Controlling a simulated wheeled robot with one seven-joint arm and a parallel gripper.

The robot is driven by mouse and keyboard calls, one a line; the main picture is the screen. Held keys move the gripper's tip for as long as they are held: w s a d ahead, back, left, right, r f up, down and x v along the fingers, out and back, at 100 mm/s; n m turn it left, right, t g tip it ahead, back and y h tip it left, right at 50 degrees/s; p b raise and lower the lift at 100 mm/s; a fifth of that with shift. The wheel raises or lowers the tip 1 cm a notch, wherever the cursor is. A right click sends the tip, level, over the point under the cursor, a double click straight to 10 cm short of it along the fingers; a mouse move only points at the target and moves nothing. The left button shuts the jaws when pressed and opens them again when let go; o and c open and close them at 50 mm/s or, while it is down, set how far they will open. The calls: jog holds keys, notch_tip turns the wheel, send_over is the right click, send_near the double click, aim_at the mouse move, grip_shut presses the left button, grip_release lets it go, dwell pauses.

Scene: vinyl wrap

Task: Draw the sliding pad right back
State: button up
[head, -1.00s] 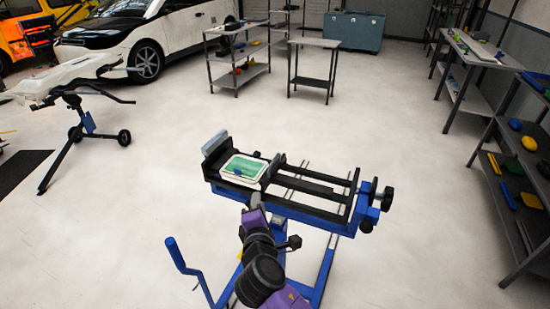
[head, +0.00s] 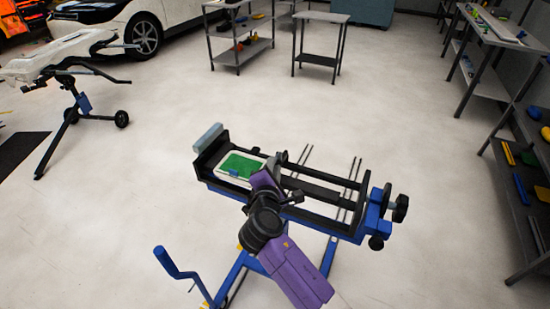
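A blue-framed vise-like stand (head: 362,228) with black rails (head: 322,190) stands in the middle of the head view. A black upright crosspiece (head: 278,160) on the rails looks like the sliding pad; my arm partly covers it. A white tray with a green inside (head: 240,165) lies left of it, beside the far-left end jaw (head: 206,139). My purple and black arm reaches up over the stand's near side. Its end is close to the crosspiece; I cannot tell whether they touch. The fingers of my gripper cannot be made out.
A black screw knob (head: 400,208) sits at the stand's right end. Shelves (head: 530,170) line the right, and a small table (head: 318,40) stands behind. The floor around the stand is clear.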

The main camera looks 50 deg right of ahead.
jog(key=shift+x, duration=2.05)
jog(key=shift+s, duration=0.1)
grip_shut()
